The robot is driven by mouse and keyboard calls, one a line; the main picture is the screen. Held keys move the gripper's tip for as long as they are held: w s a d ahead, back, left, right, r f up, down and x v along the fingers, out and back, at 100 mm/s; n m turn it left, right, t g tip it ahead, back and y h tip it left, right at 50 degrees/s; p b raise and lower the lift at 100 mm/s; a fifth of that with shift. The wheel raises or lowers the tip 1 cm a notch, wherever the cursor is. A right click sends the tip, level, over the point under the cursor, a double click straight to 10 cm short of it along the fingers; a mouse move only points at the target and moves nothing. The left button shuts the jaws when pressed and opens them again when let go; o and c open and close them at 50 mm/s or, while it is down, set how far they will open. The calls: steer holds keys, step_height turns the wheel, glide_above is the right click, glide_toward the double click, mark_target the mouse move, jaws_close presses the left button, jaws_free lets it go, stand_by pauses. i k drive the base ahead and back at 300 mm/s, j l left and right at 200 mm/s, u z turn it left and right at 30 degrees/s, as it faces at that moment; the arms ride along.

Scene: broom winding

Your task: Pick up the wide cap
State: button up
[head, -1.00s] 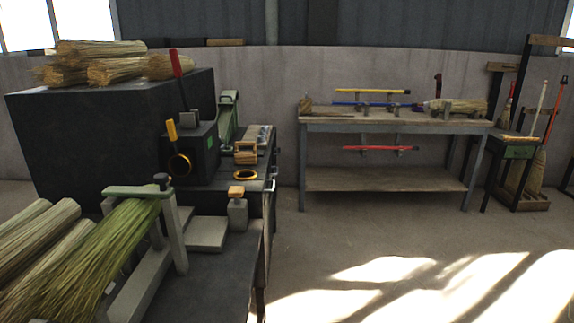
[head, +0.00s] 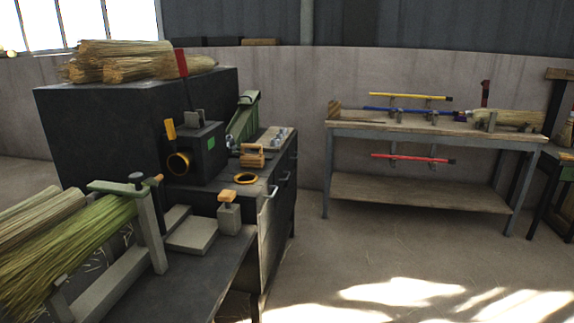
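No thing in the head view can be told for certain as the wide cap. Several small grey pieces (head: 277,138) stand at the back of the dark workbench's top, too small to make out; caps could be among them. An orange-yellow ring (head: 246,178) lies flat near the front of that top, beside a small wooden frame-like piece (head: 252,156). My gripper is not in view.
A dark winding machine (head: 207,152) with a yellow handle stands left of the ring. A clamp stand (head: 152,225) holds green straw at front left. A wooden bench (head: 420,135) with broom handles stands at back right. Open floor (head: 330,260) lies between.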

mark_target(275, 142)
steer(key=i+l+u, duration=0.15)
steer(key=l, duration=0.2)
steer(key=i+l+u, duration=0.15)
steer(key=l, duration=0.2)
steer(key=i+l+u, duration=0.15)
steer(key=l, duration=0.25)
steer(key=i+l+u, duration=0.15)
steer(key=i+l, duration=0.2)
steer(key=i+l+u, duration=0.35)
steer(key=i+l, duration=0.2)
steer(key=l, duration=0.2)
steer(key=i+l+u, duration=0.15)
steer(key=i+l, duration=0.15)
steer(key=l, duration=0.15)
steer(key=i+l+u, duration=0.2)
steer(key=l, duration=0.25)
steer(key=i+l, duration=0.15)
steer(key=l, duration=0.2)
steer(key=i+l, duration=0.1)
steer(key=l, duration=0.25)
steer(key=i+l+u, duration=0.1)
steer(key=l, duration=0.2)
steer(key=i+l, duration=0.15)
steer(key=l, duration=0.2)
